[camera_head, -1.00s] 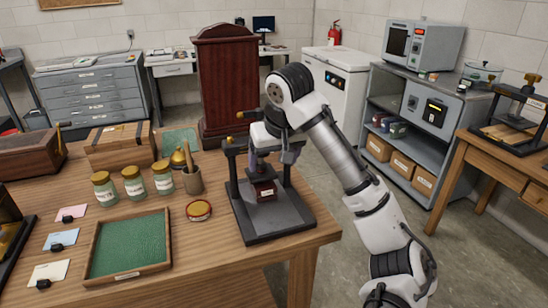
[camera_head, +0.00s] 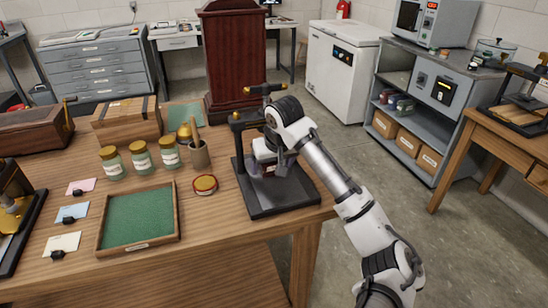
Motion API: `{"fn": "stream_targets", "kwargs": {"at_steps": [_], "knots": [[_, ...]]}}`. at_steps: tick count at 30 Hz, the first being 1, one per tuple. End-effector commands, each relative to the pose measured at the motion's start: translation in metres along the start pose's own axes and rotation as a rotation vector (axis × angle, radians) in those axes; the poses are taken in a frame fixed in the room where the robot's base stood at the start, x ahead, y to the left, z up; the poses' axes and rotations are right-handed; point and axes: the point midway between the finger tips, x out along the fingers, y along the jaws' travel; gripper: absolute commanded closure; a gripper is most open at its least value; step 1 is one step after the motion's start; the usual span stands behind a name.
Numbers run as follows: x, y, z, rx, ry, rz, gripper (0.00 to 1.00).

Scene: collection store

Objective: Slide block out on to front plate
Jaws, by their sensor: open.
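A dark press with upright posts (camera_head: 238,145) and a flat dark front plate (camera_head: 288,204) stands at the right end of the wooden table. The bare front part of the plate is visible. My gripper (camera_head: 268,168) is inside the press, low over its plate, with pale grey fingers pointing down. It is open. The block is not clearly visible; my gripper and wrist cover the middle of the press. I cannot tell whether the fingers touch the block.
A green-lined tray (camera_head: 138,218), a round red-rimmed tin (camera_head: 205,184), a pestle in a cup (camera_head: 199,154) and several jars (camera_head: 141,156) stand left of the press. The table's right edge (camera_head: 322,212) is close to the press.

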Motion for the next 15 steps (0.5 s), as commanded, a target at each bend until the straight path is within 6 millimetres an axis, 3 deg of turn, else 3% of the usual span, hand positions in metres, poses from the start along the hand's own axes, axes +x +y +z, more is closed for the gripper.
{"fn": "stream_targets", "kwargs": {"at_steps": [8,15], "knots": [[0.0011,0.0002,0.0001,0.0,0.0,0.0,0.2],[0.0009,0.0002,0.0,0.0,0.0,0.0,0.5]]}}
